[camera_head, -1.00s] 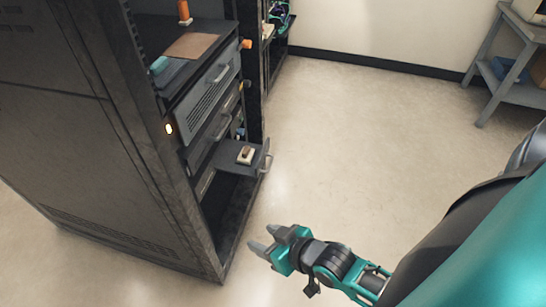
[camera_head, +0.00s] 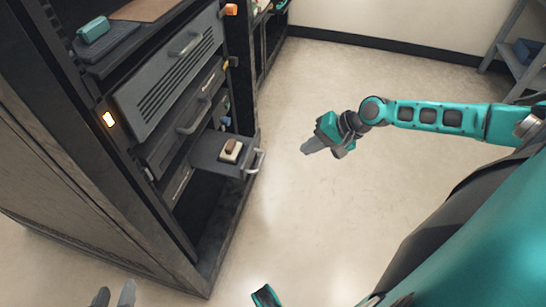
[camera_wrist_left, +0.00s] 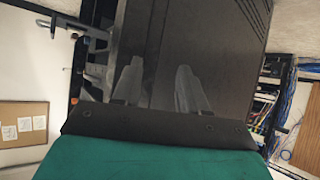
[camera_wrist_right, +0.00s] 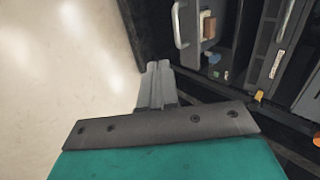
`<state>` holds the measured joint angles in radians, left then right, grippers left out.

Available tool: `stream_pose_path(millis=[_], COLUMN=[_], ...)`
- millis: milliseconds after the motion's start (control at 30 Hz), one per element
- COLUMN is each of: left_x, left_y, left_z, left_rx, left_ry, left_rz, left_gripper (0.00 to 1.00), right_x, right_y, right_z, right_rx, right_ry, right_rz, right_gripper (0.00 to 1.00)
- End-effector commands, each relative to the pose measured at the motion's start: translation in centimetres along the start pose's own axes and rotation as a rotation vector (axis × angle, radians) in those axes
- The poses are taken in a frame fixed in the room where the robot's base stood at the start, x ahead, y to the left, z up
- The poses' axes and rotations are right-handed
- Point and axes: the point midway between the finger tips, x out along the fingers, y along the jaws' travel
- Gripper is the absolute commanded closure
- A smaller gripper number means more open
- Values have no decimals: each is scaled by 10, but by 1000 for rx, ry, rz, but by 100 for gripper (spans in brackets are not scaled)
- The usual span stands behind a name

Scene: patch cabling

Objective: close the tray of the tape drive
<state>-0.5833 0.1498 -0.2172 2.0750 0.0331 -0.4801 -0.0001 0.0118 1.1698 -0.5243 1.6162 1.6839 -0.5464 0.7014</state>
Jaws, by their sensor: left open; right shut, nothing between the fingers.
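The tape drive's tray (camera_head: 208,148) is slid out of the dark rack, with a grey handle (camera_head: 259,162) on its front edge. A small pale block with a brown top (camera_head: 231,150) lies on it. The tray's handle also shows in the right wrist view (camera_wrist_right: 179,25). My right gripper (camera_head: 308,147) is shut and empty, to the right of the handle and apart from it. Its closed fingers show in the right wrist view (camera_wrist_right: 157,68). My left gripper (camera_head: 115,294) is at the bottom edge of the head view, open and empty, beside the rack's side panel (camera_wrist_left: 190,45).
Above the tray are a drawer with a handle (camera_head: 193,116) and a vented unit (camera_head: 170,80). A teal item (camera_head: 93,29) lies on the rack's upper shelf. Open floor (camera_head: 330,220) lies right of the rack. A grey stand (camera_head: 515,55) is at the far right.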

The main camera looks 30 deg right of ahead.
Motion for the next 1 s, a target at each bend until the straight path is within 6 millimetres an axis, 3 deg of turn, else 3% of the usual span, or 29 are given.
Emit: stream_pose_path(millis=[500,733,1000], left_x=[18,18,20], left_y=[0,4,6], left_z=[39,29,27], left_rx=[3,-8,-14], left_ry=[-31,-12,-13], left_rz=[6,13,17], left_gripper=[57,57,57], right_x=[103,123,128], right_y=[0,-20,-24], right_z=[1,1,1], right_rx=[-3,-4,-4], right_ry=[-1,-1,-1], right_rz=[-4,-2,0], right_gripper=[100,100,100])
